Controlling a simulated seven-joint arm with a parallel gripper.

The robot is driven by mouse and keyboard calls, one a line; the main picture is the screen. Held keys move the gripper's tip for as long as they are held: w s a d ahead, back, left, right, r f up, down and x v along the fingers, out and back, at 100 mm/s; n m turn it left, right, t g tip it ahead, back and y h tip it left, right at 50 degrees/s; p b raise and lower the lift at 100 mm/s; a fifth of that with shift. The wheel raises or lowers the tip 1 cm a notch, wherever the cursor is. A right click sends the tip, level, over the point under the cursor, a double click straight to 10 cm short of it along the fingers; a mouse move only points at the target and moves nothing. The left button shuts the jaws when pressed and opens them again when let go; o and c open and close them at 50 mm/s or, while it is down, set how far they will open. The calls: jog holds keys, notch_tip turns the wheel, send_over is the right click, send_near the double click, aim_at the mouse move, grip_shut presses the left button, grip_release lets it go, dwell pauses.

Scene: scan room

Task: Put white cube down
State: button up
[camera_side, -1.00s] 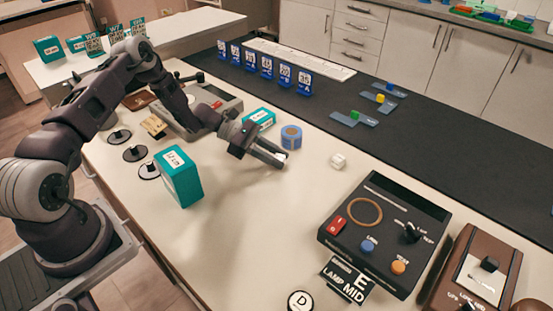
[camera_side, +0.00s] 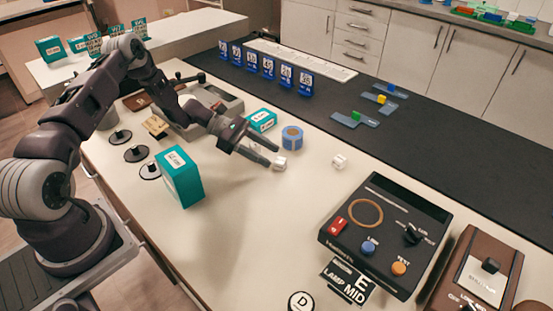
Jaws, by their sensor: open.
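A small white cube (camera_side: 280,163) sits on the pale table at the tips of my gripper (camera_side: 273,155). The fingers are spread, one behind the cube and one to its left. I cannot tell whether either finger touches it. A second small white cube (camera_side: 339,161) stands on the table farther right, apart from the gripper.
A blue roll (camera_side: 292,138) stands just behind the gripper, near a teal box (camera_side: 262,120). A larger teal box (camera_side: 180,178) stands to the left. A black control box (camera_side: 385,235) is at the right. Table in front of the gripper is clear.

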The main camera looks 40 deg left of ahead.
jog(key=v, duration=0.8)
jog(key=s+d+r+m+g+y, duration=0.2)
jog(key=s+d+r+m+y, duration=0.35)
jog(key=r, duration=0.55)
jog(key=s+d+r+m+g+y, duration=0.2)
jog(key=s+d+r+m+g, duration=0.1)
jog(key=s+d+r+m, duration=0.6)
jog(key=s+r+m+t+y, duration=0.2)
jog(key=s+r+m, duration=0.1)
jog(key=s, duration=0.4)
jog(key=s+r+m+t+y, duration=0.3)
jog(key=s+m, duration=0.2)
jog(key=s, duration=0.3)
jog(key=shift+s+a+t, duration=0.2)
jog(key=shift+a+t, duration=0.1)
jog(key=shift+a, duration=0.2)
jog(key=shift+o, duration=0.5)
jog(key=shift+w+r, duration=0.1)
jog(key=shift+r, duration=0.1)
